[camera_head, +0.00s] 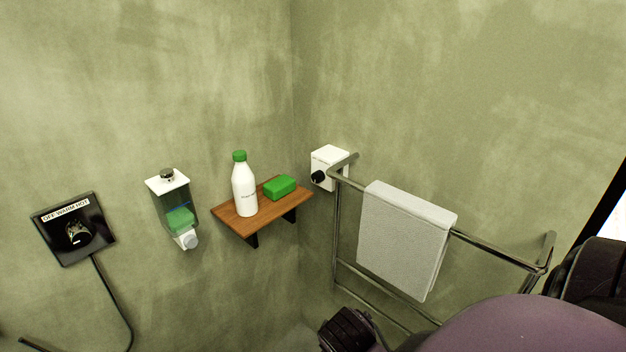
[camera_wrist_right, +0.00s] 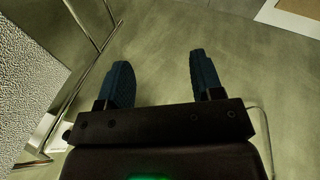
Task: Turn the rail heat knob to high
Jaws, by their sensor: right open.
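In the head view my purple arm fills the lower right; I cannot make out the fingertips there. My left gripper is not in view.
A grey towel (camera_head: 400,240) hangs over the rail; its edge shows in the wrist view. Left are a wooden shelf (camera_head: 266,220) with a bottle (camera_head: 244,188) and green soap (camera_head: 280,187), a dispenser (camera_head: 178,205), and a black panel (camera_head: 72,230) labelled OFF WARM HOT.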

